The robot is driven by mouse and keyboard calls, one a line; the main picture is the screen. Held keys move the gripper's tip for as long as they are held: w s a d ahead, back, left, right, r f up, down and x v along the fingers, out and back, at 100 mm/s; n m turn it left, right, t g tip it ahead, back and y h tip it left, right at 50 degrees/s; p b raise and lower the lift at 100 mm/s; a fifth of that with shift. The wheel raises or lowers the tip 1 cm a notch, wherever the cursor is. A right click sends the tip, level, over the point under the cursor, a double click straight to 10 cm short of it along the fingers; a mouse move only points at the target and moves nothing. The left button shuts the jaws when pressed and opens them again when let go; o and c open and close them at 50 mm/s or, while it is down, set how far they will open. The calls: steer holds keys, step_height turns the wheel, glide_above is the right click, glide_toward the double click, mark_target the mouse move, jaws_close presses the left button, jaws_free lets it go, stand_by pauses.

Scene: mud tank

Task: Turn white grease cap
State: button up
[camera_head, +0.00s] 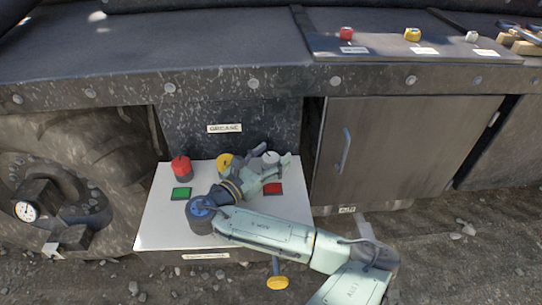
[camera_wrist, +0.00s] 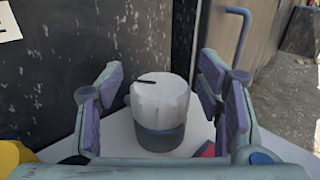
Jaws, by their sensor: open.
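The white grease cap (camera_wrist: 160,103) is a ribbed knob with a dark line on its top, on a grey base on the white panel. In the wrist view it stands upright between the two fingers of my gripper (camera_wrist: 163,105), with a gap on each side. My gripper is open and appears not to touch it. In the head view the white cap (camera_head: 270,158) shows at the back right of the panel (camera_head: 160,225), partly hidden by my gripper (camera_head: 268,160).
A red cap (camera_head: 182,167) and a yellow cap (camera_head: 225,163) stand left of the white one. A wall with a "GREASE" label (camera_head: 225,128) rises behind. A cabinet (camera_head: 405,145) with a blue handle (camera_head: 345,149) stands to the right.

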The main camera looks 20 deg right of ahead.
mark_target(270, 157)
step_height(270, 157, up, 10)
stand_by(0.6)
steer(key=shift+a, duration=0.1)
